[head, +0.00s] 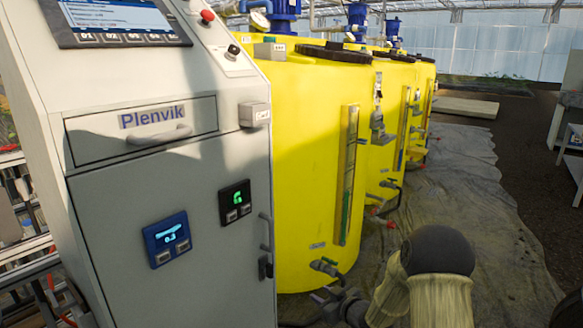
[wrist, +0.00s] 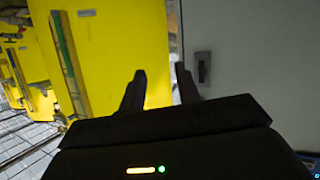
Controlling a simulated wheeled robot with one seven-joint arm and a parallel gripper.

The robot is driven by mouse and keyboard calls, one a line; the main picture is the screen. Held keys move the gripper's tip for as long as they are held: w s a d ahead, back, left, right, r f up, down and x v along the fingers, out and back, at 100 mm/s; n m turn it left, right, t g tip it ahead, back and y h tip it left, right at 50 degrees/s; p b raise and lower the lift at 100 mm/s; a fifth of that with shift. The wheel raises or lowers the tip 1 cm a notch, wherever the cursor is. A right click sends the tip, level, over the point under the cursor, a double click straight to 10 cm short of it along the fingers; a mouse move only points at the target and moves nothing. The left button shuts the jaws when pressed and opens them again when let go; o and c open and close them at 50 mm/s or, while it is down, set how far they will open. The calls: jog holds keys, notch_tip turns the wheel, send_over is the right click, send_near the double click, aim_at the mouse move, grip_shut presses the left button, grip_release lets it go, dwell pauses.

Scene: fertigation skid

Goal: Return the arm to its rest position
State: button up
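My gripper (wrist: 160,69) shows in the wrist view with its two dark fingers apart and nothing between them. Beyond the fingers are a yellow tank (wrist: 108,60) and the grey cabinet (wrist: 240,50) with a dark latch. In the head view my arm (head: 430,275) is at the bottom right, bent, in front of the tanks and low in the picture.
The grey Plenvik cabinet (head: 165,200) with a drawer handle and two small displays fills the left. Several yellow tanks (head: 300,170) with valves and pipes stand beside it. The sheet-covered floor (head: 470,210) to the right is open. A bench (head: 568,130) stands at the right edge.

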jog(key=s+d+r+m+g+h+p, duration=0.1)
jog(key=s+d+r+m+g+h, duration=0.15)
jog(key=s, duration=0.75)
jog(key=s+d+r+m+g+h+p, duration=0.1)
jog(key=s+d+r+m+g+h, duration=0.2)
jog(key=s, duration=0.7)
jog(key=s+d+r+m+g+h+p, duration=0.15)
jog(key=s+r+g, duration=0.25)
jog(key=s, duration=0.6)
notch_tip(320, 180, up, 38)
jog(key=p, duration=3.7)
jog(key=shift+a+r+m, duration=0.2)
jog(key=shift+a+m, duration=0.2)
jog(key=shift+a, duration=0.05)
jog(key=shift+f+t, duration=0.1)
jog(key=shift+t, duration=0.15)
